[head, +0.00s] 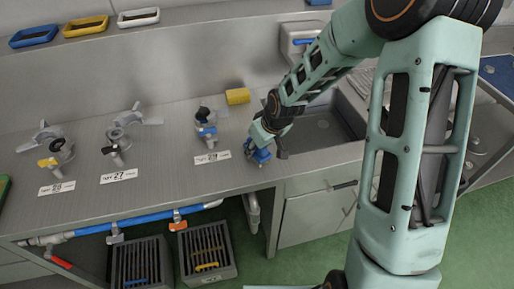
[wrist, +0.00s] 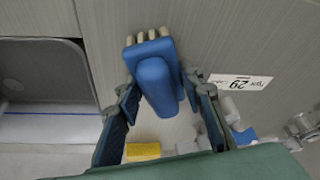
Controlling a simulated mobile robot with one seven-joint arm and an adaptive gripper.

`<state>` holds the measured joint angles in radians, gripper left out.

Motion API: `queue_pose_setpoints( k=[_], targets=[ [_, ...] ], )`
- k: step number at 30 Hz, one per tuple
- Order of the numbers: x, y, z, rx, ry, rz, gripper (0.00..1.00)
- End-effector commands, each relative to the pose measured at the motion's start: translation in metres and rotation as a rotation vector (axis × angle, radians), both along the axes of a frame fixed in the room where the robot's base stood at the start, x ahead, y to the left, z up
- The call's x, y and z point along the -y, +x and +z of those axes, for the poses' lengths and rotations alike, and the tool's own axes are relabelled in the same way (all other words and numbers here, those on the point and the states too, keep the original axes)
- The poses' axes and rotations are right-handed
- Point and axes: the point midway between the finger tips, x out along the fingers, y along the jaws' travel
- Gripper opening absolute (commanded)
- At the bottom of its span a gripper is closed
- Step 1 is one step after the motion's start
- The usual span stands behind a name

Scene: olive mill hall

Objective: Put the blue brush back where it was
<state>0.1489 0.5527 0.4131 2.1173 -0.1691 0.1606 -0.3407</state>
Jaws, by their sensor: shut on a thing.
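The blue brush (wrist: 155,82) is between the two fingers of my gripper (wrist: 163,98) in the wrist view, with its pale bristles pointing to the top of the picture. My gripper is shut on it. In the head view my gripper (head: 259,151) is low at the front edge of the steel counter (head: 180,178), just left of the sink and right of the label numbered 29 (head: 212,157). The brush is mostly hidden by the gripper there. I cannot tell whether it touches the counter.
A yellow sponge (head: 237,96) lies behind my gripper, and a valve with a blue part (head: 205,122) stands left of it. The sink (head: 320,130) is to the right. Coloured trays (head: 86,26) line the back ledge. Slatted crates (head: 207,252) stand below the counter.

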Motion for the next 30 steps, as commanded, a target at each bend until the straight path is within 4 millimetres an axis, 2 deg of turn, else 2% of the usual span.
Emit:
queue_pose_setpoints(
  k=[1,2,6,14,19,23,30],
  targets=[
    [0.000,0.000,-0.003,0.000,0.000,0.000,0.12],
    [0.000,0.000,-0.003,0.000,0.000,0.000,0.36],
    [0.000,0.000,-0.002,0.000,0.000,0.000,0.52],
    [0.000,0.000,-0.002,0.000,0.000,0.000,0.53],
    [0.002,-0.001,0.006,0.001,0.000,-0.001,0.53],
    [0.007,-0.006,0.025,0.004,0.000,-0.002,0.53],
    [0.019,-0.020,0.069,0.005,-0.001,-0.005,0.53]
  ],
)
